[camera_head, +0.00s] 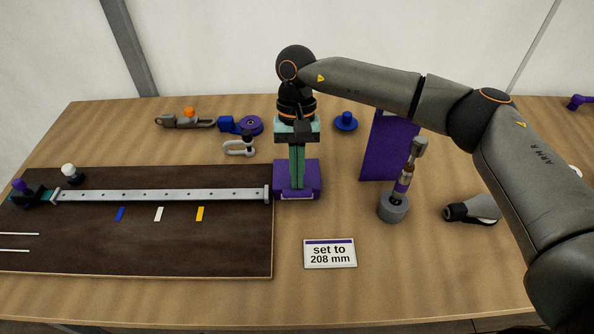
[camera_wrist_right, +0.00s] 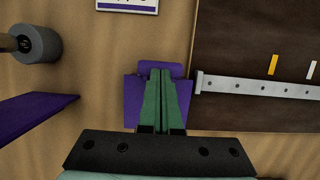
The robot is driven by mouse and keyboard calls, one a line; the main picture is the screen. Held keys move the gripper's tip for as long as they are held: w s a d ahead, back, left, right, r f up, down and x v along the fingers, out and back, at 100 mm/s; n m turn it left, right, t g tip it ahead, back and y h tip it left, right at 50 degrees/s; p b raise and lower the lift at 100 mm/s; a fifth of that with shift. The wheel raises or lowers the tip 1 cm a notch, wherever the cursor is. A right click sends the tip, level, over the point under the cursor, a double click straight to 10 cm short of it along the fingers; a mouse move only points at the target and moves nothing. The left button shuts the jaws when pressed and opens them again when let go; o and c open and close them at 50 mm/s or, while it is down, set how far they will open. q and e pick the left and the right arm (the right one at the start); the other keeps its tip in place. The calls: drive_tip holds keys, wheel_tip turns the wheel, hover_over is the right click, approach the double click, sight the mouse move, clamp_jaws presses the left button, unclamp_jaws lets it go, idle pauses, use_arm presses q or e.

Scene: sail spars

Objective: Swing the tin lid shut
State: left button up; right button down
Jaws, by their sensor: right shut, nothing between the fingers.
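The purple tin (camera_head: 284,190) stands on the table just right of the dark board; it also shows in the right wrist view (camera_wrist_right: 132,108). Its top looks flat, with the lid appearing to lie down over it. I cannot tell whether a small gap is left under the lid. My right gripper (camera_head: 297,184) points straight down onto the tin, its green fingers together and empty. In the right wrist view the fingertips (camera_wrist_right: 160,74) reach the tin's tab side and hide part of its top. I cannot tell whether they touch. My left gripper is out of view.
An upright purple panel (camera_head: 376,150) and a grey pot (camera_head: 392,208) holding a tool stand right of the tin. A sign (camera_head: 330,253) lies in front. The dark board (camera_head: 140,240) carries a metal rail. A shackle (camera_head: 240,149) and a blue piece (camera_head: 346,122) lie behind.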

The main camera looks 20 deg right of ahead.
drive_tip(key=shift+f+b, duration=0.3)
drive_tip(key=shift+b, duration=0.15)
drive_tip(key=p+v, duration=0.3)
drive_tip(key=v, duration=0.5)
drive_tip(key=shift+r, duration=0.1)
idle(0.3)
